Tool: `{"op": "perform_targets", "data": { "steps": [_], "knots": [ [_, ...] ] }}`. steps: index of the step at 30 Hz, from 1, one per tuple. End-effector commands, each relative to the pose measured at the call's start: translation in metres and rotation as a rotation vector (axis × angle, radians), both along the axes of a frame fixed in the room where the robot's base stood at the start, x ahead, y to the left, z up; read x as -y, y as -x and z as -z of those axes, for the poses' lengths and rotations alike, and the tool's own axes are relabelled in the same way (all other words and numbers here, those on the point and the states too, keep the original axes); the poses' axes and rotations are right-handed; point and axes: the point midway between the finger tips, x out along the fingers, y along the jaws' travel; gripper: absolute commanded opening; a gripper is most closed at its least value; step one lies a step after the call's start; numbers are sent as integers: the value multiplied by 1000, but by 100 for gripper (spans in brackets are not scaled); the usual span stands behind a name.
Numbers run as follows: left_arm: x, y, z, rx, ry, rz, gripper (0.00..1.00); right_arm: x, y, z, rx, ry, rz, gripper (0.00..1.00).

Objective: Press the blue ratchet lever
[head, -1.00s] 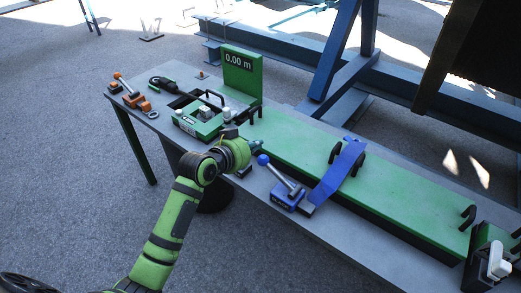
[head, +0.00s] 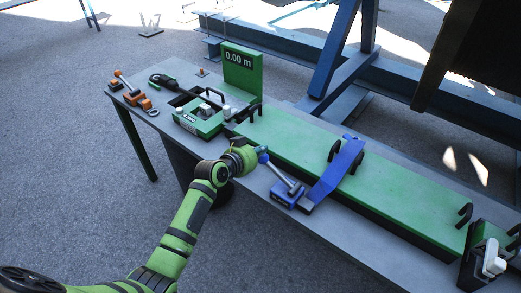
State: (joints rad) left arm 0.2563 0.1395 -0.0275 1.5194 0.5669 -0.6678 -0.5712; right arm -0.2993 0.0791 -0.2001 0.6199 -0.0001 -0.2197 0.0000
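The blue ratchet lever (head: 281,174) is a grey bar with a blue ball on its end. It slants up and left from the blue ratchet body (head: 287,193) near the front edge of the table. A blue strap (head: 338,172) runs from the ratchet across the green bench top. My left gripper (head: 256,150) is just at the left of the blue ball. Its fingers are small and partly hidden by the wrist, so I cannot tell whether they are open, or whether they touch the ball. My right gripper is not in view.
The grey table (head: 325,231) carries a long green bed (head: 400,202) with black handles. A green display (head: 241,70) reading 0.00 m stands behind a green box (head: 199,120). An orange clamp (head: 132,95) is at the far left. A white-handled device (head: 492,258) is at the right.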

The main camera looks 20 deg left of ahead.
Motion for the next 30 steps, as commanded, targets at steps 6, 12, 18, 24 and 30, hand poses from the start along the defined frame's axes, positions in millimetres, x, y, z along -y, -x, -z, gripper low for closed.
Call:
{"op": "perform_targets", "data": {
  "steps": [6, 12, 18, 24, 30],
  "knots": [
    [-13, -5, 24, -37, 100, 0, 0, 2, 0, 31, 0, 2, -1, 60],
    [-25, -9, 47, -90, 247, 0, 0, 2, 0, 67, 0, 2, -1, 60],
    [-30, -11, 63, -114, 304, 1, 0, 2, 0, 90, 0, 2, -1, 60],
    [-32, -11, 64, -115, 305, 1, 0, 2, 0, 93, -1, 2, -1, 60],
    [-32, -11, 64, -115, 303, 1, 0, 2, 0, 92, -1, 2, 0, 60]
  ]
}}
